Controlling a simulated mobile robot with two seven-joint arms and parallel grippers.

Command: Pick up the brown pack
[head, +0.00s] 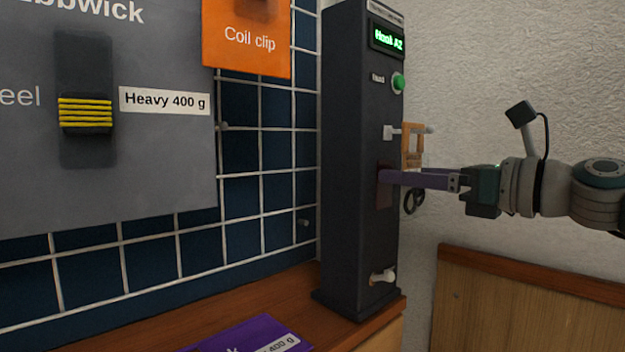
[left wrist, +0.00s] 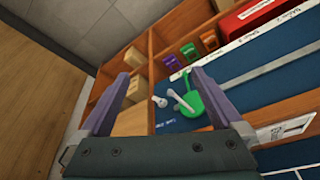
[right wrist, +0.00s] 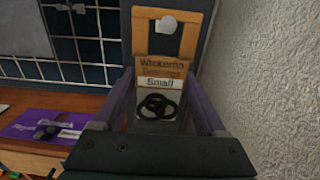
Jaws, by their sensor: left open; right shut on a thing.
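The brown pack (head: 412,145) has an orange-brown header with a hole, and a clear pouch holding black rings. In the right wrist view the pack (right wrist: 158,72) reads "Wickerfin", with "Small" below. It is at a white hook on the dark tester column, and the hook's end shows within the header's hole. My right gripper (head: 385,178) is shut on the pack from the right. In the right wrist view its purple fingers (right wrist: 160,88) stand at both sides of the pouch. My left gripper (left wrist: 164,82) is open and empty, away from the pack.
The dark tester column (head: 357,230) stands on a wooden ledge (head: 260,298) and its screen reads "Hook A2". A purple card (head: 240,335) lies on the ledge. The left wrist view shows a shelf (left wrist: 152,42) with boxes and a green item (left wrist: 213,98).

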